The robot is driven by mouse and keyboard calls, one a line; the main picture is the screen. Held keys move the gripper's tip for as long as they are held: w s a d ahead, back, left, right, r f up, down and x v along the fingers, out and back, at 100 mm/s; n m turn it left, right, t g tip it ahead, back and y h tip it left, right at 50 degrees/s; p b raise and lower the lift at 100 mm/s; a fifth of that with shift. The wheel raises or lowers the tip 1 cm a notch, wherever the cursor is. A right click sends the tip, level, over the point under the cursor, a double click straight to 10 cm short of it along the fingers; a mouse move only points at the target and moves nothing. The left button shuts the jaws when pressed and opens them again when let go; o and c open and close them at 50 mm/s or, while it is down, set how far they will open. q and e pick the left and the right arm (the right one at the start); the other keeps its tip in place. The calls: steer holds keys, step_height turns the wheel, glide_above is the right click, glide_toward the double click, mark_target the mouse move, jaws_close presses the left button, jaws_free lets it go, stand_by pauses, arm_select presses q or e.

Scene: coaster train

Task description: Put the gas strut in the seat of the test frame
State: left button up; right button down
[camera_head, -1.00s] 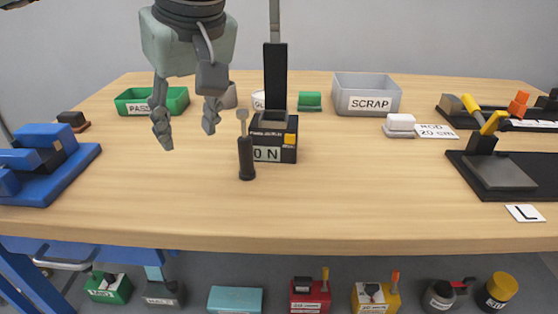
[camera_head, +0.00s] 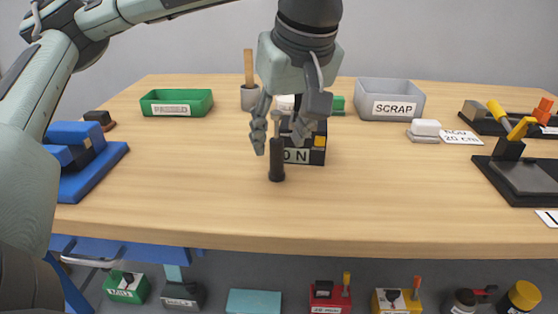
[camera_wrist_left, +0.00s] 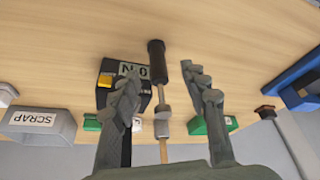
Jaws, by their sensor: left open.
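The gas strut (camera_head: 277,160), a black cylinder with a thin grey rod and a small end piece on top, stands upright on the table in front of the test frame. My open left gripper (camera_head: 279,136) points down over it, with its fingers on either side of the strut's upper part. In the left wrist view the strut (camera_wrist_left: 156,62) lies between the two spread fingers (camera_wrist_left: 165,88). The test frame (camera_head: 318,156) is a black block with a display reading N and a yellow button. My gripper hides its upper part, and I cannot make out the seat. My right gripper is out of view.
A green tray (camera_head: 177,109) stands back left and a grey SCRAP bin (camera_head: 391,105) back right. A blue fixture (camera_head: 82,160) is at the left, a black fixture (camera_head: 525,180) with a yellow handle at the right. The table front is clear.

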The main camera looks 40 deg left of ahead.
mark_target(278, 142)
arm_select(q)
steer(key=x, duration=0.4)
steer(key=shift+w+a+b, duration=0.1)
steer(key=shift+w+b, duration=0.05)
steer(key=shift+b, duration=0.25)
steer(key=shift+w+a+f, duration=0.1)
steer(key=shift+a+f, duration=0.05)
steer(key=shift+f, duration=0.1)
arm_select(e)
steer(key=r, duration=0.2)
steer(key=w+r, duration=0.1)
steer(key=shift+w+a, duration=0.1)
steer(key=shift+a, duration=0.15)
arm_select(q)
jaws_close()
